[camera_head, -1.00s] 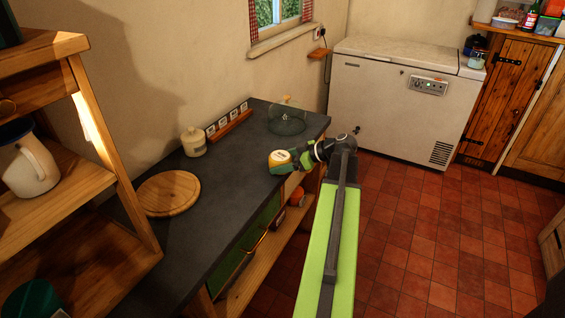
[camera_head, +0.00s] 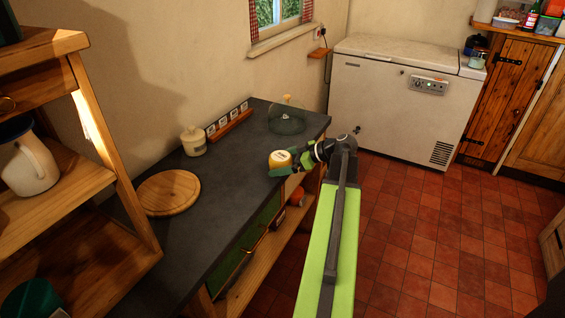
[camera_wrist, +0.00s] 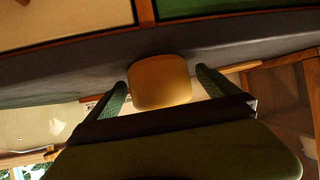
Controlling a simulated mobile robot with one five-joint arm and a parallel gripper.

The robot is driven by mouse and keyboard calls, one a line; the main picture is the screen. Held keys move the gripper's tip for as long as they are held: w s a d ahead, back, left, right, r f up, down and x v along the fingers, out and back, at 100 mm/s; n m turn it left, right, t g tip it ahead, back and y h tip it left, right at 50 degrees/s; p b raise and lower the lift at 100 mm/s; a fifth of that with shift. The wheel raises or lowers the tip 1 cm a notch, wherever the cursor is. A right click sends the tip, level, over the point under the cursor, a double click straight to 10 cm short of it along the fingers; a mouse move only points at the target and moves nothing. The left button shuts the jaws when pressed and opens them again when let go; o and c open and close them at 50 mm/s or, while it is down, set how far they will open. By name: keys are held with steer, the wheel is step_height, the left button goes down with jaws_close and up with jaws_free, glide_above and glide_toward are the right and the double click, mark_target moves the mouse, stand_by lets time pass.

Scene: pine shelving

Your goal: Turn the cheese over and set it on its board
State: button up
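The cheese (camera_head: 281,161) is a small yellow-orange round with a paler face and a dark mark on it. It is at the front edge of the dark counter, between the green fingers of my gripper (camera_head: 291,163). The round wooden board (camera_head: 168,192) lies bare on the counter, well to the left of my gripper.
A glass dome (camera_head: 287,122) stands at the counter's far end. A cream lidded jar (camera_head: 193,141) and a rack of small jars (camera_head: 229,123) stand along the wall. The counter (camera_head: 226,190) between board and gripper is clear. Pine shelving (camera_head: 110,170) rises at the left.

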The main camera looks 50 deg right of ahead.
steer(key=p+v, duration=0.8)
steer(key=v, duration=0.9)
steer(key=shift+s+r, duration=0.1)
steer(key=shift+s, duration=0.05)
